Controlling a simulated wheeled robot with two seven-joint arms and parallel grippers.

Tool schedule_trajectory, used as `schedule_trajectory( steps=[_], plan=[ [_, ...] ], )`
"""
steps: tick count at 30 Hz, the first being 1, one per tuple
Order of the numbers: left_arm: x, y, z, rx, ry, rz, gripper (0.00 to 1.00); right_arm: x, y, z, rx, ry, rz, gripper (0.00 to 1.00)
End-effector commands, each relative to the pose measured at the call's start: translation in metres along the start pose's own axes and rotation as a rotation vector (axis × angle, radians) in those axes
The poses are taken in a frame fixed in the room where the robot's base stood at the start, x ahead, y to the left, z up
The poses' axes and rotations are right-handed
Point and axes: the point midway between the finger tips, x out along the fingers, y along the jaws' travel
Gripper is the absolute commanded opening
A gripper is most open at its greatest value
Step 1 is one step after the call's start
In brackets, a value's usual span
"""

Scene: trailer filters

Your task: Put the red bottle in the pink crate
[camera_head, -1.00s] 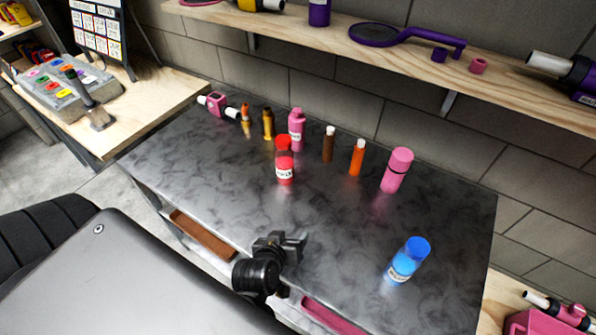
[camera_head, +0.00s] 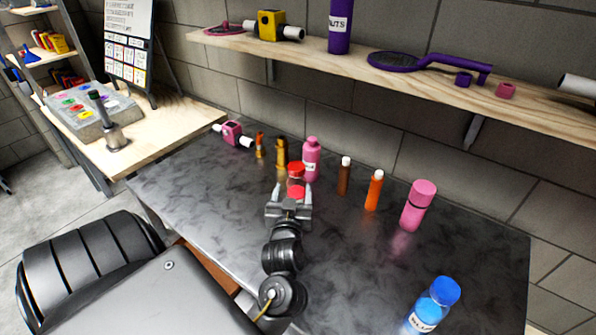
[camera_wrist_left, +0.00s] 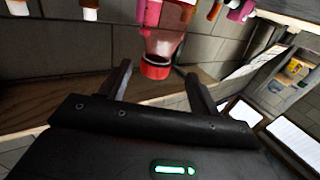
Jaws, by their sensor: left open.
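The red bottle (camera_head: 296,171), with a red cap, stands upright on the dark table (camera_head: 205,215). My left gripper (camera_head: 291,190) is open, with its fingers pointing at the bottle and hiding part of its lower body. In the left wrist view, where things appear upside down, the bottle's red cap (camera_wrist_left: 155,70) shows in the gap between the fingertips of my left gripper (camera_wrist_left: 158,75). The fingers stand apart from it on both sides. I see no pink crate in the current views. My right gripper is not in view.
A pink bottle (camera_head: 311,158) stands close behind the red bottle. Brown (camera_head: 344,176), orange (camera_head: 374,190) and pink (camera_head: 418,205) containers stand to the right, gold ones (camera_head: 281,153) to the left. A blue bottle (camera_head: 433,306) is at front right. A wooden shelf (camera_head: 345,48) runs above.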

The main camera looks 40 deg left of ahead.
Motion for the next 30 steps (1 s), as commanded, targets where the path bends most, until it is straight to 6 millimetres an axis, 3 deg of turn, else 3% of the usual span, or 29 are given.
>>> schedule_trajectory(
  steps=[9, 15, 19, 28, 30],
  plan=[
    [0.015, 0.000, 0.002, 0.000, 0.000, -0.001, 0.62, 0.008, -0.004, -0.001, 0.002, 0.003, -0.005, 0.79],
    [0.044, 0.005, 0.006, -0.002, 0.003, 0.000, 0.62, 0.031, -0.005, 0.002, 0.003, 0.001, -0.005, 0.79],
    [0.058, 0.004, 0.004, -0.001, 0.001, -0.001, 0.62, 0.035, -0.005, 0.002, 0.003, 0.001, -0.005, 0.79],
    [0.062, 0.004, 0.002, -0.001, -0.002, 0.000, 0.62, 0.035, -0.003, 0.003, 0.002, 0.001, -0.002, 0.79],
    [0.062, 0.004, 0.002, -0.001, -0.002, 0.000, 0.53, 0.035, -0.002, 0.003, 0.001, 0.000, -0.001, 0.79]
  ],
)
